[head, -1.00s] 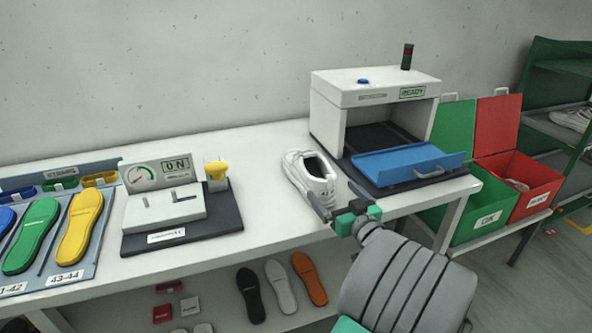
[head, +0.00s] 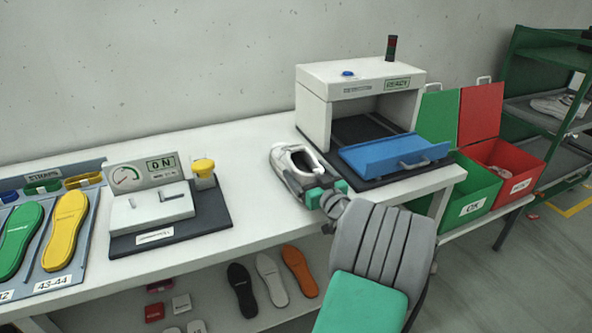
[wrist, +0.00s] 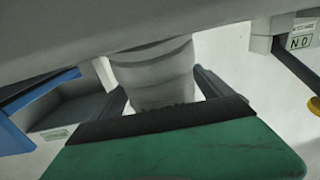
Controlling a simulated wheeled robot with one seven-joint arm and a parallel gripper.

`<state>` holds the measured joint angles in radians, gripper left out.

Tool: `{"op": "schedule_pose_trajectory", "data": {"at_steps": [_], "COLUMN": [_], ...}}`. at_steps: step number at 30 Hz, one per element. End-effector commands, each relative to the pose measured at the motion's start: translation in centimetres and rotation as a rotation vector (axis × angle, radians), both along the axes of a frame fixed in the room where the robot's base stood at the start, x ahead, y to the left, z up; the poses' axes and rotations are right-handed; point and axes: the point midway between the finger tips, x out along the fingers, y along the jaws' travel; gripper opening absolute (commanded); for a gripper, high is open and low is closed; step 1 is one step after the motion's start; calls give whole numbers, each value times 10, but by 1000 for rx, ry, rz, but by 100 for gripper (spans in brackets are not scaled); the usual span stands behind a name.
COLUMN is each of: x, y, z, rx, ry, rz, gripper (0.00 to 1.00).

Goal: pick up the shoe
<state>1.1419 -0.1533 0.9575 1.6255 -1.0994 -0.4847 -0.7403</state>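A white low shoe (head: 279,157) stands on the white bench, left of the blue-flapped machine. My gripper (head: 304,184) is at the shoe's near end, low over the bench. In the wrist view the white shoe (wrist: 153,76) lies between the two dark fingers of my gripper (wrist: 150,68), one on each side. The fingers are spread wide, so my gripper looks open. Whether either finger touches the shoe is unclear. Part of the shoe is hidden by my gripper in the head view and by a grey edge in the wrist view.
A white machine (head: 312,112) with a blue flap (head: 380,155) stands right of the shoe. A press on a dark base (head: 215,214) stands to the left, with bare bench between. Green (head: 474,207) and red (head: 522,184) bins are at the right.

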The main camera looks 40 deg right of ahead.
Motion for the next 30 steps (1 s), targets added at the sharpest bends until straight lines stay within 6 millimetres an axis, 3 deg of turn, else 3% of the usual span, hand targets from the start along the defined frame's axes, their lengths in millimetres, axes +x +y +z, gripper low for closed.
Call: {"op": "schedule_pose_trajectory", "data": {"at_steps": [24,30], "x": [0,0], "y": [0,0], "z": [1,2], "rx": [-1,-2], "ry": [-2,-1], "rz": [0,0], "gripper": [22,22]}}
